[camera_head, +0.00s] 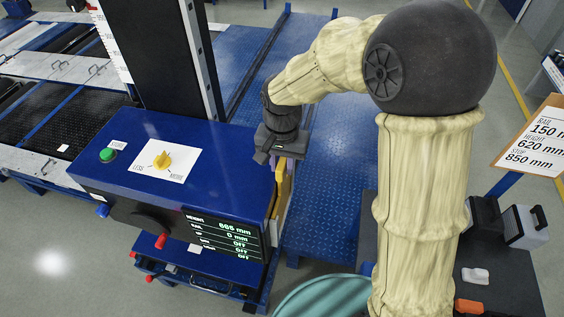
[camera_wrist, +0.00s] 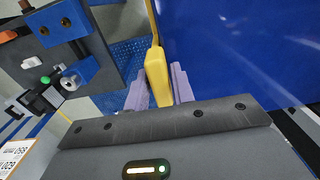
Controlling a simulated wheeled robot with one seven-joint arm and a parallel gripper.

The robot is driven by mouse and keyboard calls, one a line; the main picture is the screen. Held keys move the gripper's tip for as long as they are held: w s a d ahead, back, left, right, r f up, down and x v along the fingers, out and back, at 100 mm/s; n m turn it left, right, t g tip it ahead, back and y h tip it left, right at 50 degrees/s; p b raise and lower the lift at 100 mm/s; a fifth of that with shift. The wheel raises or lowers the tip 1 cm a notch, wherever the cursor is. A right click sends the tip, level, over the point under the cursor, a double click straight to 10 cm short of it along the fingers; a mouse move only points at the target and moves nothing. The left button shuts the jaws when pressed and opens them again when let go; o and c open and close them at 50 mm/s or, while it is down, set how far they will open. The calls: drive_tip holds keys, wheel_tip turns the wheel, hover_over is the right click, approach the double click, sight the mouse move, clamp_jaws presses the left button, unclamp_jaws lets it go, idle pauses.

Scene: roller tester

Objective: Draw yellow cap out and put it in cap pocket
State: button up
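The yellow cap (camera_wrist: 157,75) is an upright-edged yellow block in the middle of the wrist view. The two pale lavender fingers of my gripper (camera_wrist: 160,92) lie on both sides of it, with no clear gap showing. In the head view my gripper (camera_head: 281,150) is at the right side of the blue cabinet (camera_head: 150,195), pointing down. Yellow pieces (camera_head: 280,195) show just below it along that side; the fingertips are hidden there. I cannot tell which thing is the cap pocket.
The cabinet top carries a green button (camera_head: 107,155) and a yellow knob (camera_head: 161,160). A dark table (camera_head: 505,285) with small items and a sign (camera_head: 537,135) stand at right. Blue floor plate (camera_head: 325,190) is clear.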

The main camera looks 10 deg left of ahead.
clamp_jaws()
drive_tip(key=shift+w, duration=0.1)
drive_tip(key=shift+r+p, duration=0.55)
drive_tip(key=shift+r, duration=0.1)
idle(0.3)
drive_tip(key=shift+c, duration=1.1)
unclamp_jaws()
clamp_jaws()
drive_tip(key=shift+r, duration=0.1)
